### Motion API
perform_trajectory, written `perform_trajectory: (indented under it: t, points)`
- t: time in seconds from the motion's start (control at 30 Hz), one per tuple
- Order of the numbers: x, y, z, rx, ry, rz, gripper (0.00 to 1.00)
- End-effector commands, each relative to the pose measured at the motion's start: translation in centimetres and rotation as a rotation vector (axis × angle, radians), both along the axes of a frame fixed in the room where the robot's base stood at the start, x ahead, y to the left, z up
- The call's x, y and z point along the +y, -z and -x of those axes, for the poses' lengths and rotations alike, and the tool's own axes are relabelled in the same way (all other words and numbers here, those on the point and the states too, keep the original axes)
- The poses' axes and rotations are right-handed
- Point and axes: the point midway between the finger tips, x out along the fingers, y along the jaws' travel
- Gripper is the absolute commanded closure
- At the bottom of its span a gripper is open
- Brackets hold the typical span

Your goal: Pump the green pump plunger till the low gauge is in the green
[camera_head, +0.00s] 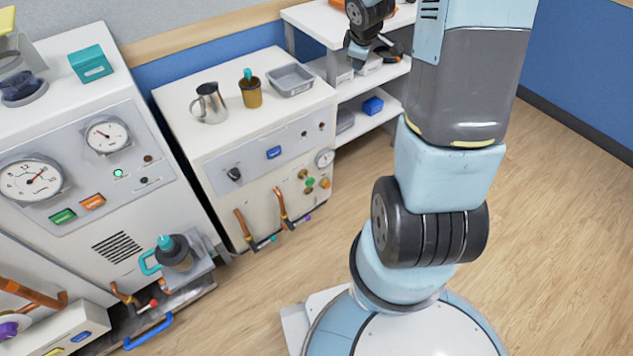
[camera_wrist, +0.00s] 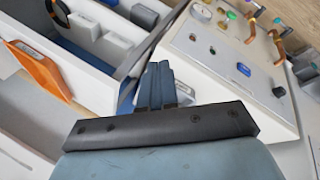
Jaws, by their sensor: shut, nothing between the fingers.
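A small green knob (camera_head: 310,182), which may be the pump plunger, sits among brass fittings on the front of the middle white cabinet (camera_head: 215,160). It also shows small at the top of the wrist view (camera_wrist: 231,15). A small round gauge (camera_head: 325,158) is up and right of it, perhaps the low gauge; its needle is too small to read. It shows in the wrist view too (camera_wrist: 201,12). My gripper (camera_wrist: 158,72) is shut and empty, pointing between the open shelf and that cabinet, apart from the knob. In the head view my wrist is at the top, beside the shelf.
The white shelf unit (camera_head: 325,22) stands close to my gripper, with an orange item (camera_wrist: 40,65) on it. A metal jug (camera_head: 210,103), brown pot (camera_head: 251,93) and grey tray (camera_head: 290,79) stand on the cabinet. Copper pipes (camera_head: 282,208) project below. Floor at right is clear.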

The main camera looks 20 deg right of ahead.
Motion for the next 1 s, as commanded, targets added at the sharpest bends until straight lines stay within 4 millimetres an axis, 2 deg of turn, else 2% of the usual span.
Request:
perform_trajectory:
  t: [0.03,0.3,0.5,0.77,1.0]
  points:
    - [-0.4,2.0,-0.5,0.016,-0.034,0.002,1.0]
    - [-1.4,11.2,-2.4,0.054,-0.247,0.0,1.0]
    - [-1.5,18.4,-2.6,0.066,-0.403,-0.029,1.0]
    - [-0.4,27.8,-1.1,0.056,-0.595,-0.097,1.0]
    - [1.7,35.8,1.8,0.012,-0.754,-0.186,1.0]
